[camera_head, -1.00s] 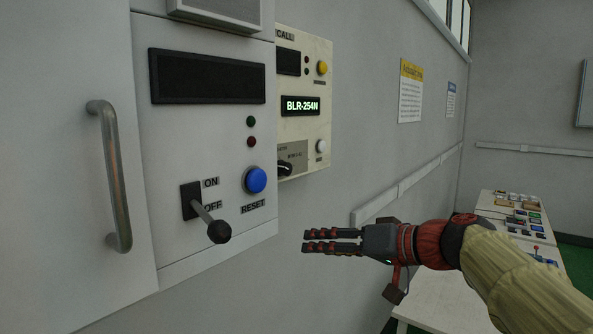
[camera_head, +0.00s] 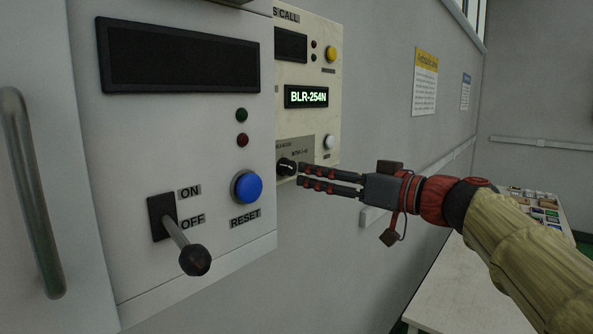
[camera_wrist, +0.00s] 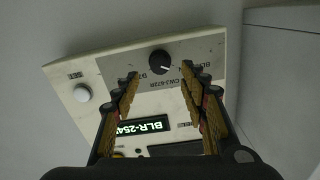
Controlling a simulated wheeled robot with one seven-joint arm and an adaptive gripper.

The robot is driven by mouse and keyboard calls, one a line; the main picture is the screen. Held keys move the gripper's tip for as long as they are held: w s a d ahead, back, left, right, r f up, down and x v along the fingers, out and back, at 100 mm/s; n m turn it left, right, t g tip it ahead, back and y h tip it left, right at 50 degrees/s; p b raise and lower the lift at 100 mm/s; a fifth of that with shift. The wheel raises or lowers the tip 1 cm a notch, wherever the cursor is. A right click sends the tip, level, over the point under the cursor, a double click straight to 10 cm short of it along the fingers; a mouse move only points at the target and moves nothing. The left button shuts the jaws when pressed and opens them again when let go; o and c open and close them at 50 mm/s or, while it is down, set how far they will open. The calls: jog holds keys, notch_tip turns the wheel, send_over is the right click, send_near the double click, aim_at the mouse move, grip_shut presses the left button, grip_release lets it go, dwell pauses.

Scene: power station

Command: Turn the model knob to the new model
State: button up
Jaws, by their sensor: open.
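The model knob (camera_head: 287,167) is a small black round knob with a white pointer line, low on the cream panel (camera_head: 335,110). In the wrist view the knob (camera_wrist: 160,62) sits on a grey plate with printed model labels, just beyond and between my fingertips. The panel's display (camera_head: 306,97) reads BLR-254N. My gripper (camera_head: 300,178) is open and empty, its fingertips pointing left, close to the knob. The gripper (camera_wrist: 160,82) also shows in the wrist view with its fingers apart. I cannot tell whether a fingertip touches the knob.
A grey cabinet (camera_head: 140,130) stands left of the panel, with a blue RESET button (camera_head: 247,187), an ON/OFF lever (camera_head: 185,245) jutting out and a handle (camera_head: 35,190). A white button (camera_head: 329,142) is above right of the knob. A table (camera_head: 470,285) is below the arm.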

aim_at(293, 169)
jog(key=x, duration=0.6)
jog(key=shift+w+a+f, duration=0.1)
jog(key=shift+w+a, duration=0.05)
jog(key=shift+w, duration=0.05)
jog(key=shift+c, duration=0.9)
